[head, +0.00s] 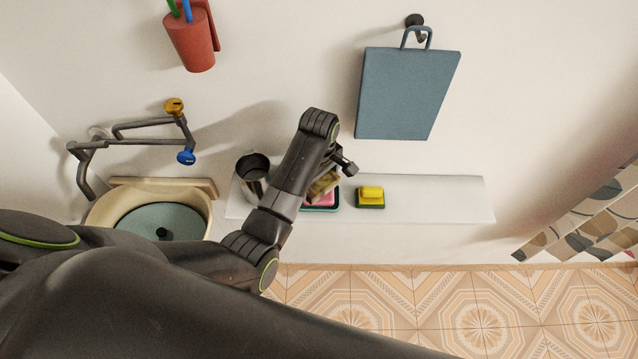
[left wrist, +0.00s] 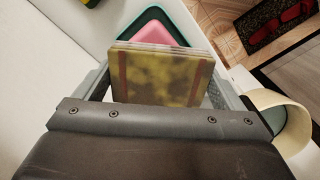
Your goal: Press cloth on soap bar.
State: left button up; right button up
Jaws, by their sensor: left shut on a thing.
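My left gripper (left wrist: 165,90) is shut on a folded yellow-brown cloth (left wrist: 165,75). In the head view the cloth (head: 322,186) hangs below my left wrist, over the near part of the soap bar. The pink soap bar (left wrist: 150,27) lies in a dark teal dish (left wrist: 125,27), just beyond the cloth in the left wrist view. In the head view the soap bar (head: 320,201) shows only partly, with the dish rim (head: 336,207) around it. I cannot tell whether the cloth touches the soap. My right gripper is not in view.
A white shelf (head: 440,200) holds a dark metal cup (head: 252,175) left of my arm and a yellow-green sponge (head: 370,196) to the right. A basin (head: 100,212) is at the left. The shelf's right end is clear.

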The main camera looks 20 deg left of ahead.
aim_at(319, 181)
pick_arm(q)
jog(key=shift+r, duration=1.85)
